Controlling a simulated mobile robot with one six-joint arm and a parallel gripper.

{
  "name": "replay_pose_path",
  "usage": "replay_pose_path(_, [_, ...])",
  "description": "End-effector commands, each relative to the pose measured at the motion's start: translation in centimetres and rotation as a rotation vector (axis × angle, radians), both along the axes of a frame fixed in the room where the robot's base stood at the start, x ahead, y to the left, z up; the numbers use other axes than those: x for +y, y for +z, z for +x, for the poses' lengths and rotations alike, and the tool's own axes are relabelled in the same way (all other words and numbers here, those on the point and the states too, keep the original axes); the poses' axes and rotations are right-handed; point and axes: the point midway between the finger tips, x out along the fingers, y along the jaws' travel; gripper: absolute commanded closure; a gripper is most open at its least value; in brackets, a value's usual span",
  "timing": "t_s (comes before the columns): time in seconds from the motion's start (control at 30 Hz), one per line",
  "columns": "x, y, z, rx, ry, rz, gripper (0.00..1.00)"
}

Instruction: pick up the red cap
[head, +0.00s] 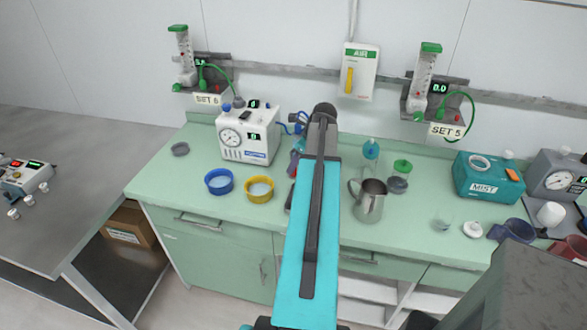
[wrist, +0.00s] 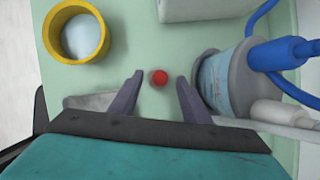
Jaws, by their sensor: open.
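The red cap (wrist: 159,78) is a small round red piece on the pale green counter in the wrist view. My gripper (wrist: 158,84) is open, with one purple-grey finger to the left of the cap and the other to the right. The cap lies between the fingertips, apart from both. I cannot tell how high the fingers are above the counter. In the head view my arm hides the cap and most of the gripper.
A yellow-rimmed bowl (wrist: 78,34) stands left of the fingers. A grey-collared container (wrist: 222,80) with blue tubing stands close to the right finger. A metal jug (head: 370,200) stands right of my arm. A blue bowl (head: 219,181) and a white gauge box (head: 249,135) stand to the left.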

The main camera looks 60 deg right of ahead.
Motion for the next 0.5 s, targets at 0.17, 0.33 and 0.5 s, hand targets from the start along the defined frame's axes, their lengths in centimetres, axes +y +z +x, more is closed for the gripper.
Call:
replay_pose_path(0.17, [0.02,-0.89,0.36,0.0,0.0,0.0,0.57])
replay_pose_path(0.33, [0.02,-1.08,0.39,0.0,0.0,-0.001,0.57])
replay_pose_path(0.5, [0.02,-1.07,0.39,0.0,0.0,-0.001,0.57])
